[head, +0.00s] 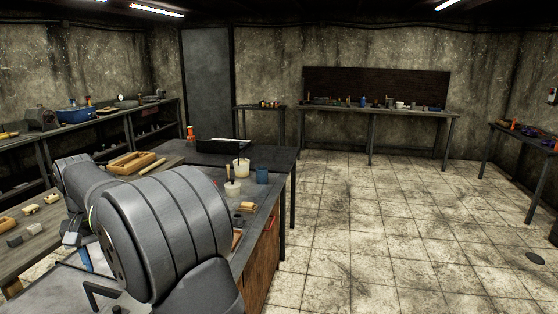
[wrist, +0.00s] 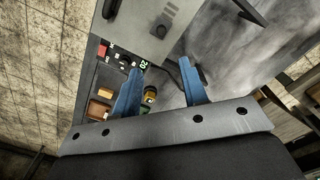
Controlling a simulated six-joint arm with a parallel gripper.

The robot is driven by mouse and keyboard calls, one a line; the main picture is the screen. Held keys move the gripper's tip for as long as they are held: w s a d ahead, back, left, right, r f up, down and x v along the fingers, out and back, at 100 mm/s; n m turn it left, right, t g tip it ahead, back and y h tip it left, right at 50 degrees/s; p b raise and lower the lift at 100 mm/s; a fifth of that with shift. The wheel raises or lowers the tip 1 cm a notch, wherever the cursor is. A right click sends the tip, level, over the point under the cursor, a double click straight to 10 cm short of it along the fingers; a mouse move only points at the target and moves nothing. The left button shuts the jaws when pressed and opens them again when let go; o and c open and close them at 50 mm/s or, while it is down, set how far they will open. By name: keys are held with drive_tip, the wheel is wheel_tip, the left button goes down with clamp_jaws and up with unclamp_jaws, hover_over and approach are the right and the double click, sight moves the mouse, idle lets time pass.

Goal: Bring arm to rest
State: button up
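My gripper (wrist: 161,66) shows in the wrist view with two blue fingers standing apart. It is open, and nothing is held between the fingers. Beyond the fingers is a grey machine (wrist: 135,35) with a dark panel carrying a red switch, a black knob and a green display. In the head view my grey arm fills the lower left and is folded over the benches. My gripper cannot be made out there; the arm hides part of the bench.
A dark workbench (head: 270,158) holds a white pot (head: 241,168), a blue cup (head: 262,175) and a black tray (head: 222,146). Small blocks (wrist: 98,111) show below the panel in the wrist view.

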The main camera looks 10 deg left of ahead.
sight(117, 306)
wheel_tip(117, 306, down, 14)
drive_tip(key=shift+r, duration=0.15)
drive_tip(key=s, duration=0.3)
drive_tip(key=shift+s, duration=0.2)
wheel_tip(117, 306, up, 14)
drive_tip(key=m, duration=0.9)
drive_tip(key=shift+s+r, duration=0.25)
drive_tip(key=shift+s, duration=0.05)
drive_tip(key=shift+d+r, duration=0.1)
drive_tip(key=shift+m+y, duration=0.3)
drive_tip(key=shift+m, duration=0.6)
drive_tip(key=f, duration=1)
drive_tip(key=w+f, duration=0.1)
drive_tip(key=f, duration=0.4)
drive_tip(key=shift+w, duration=0.1)
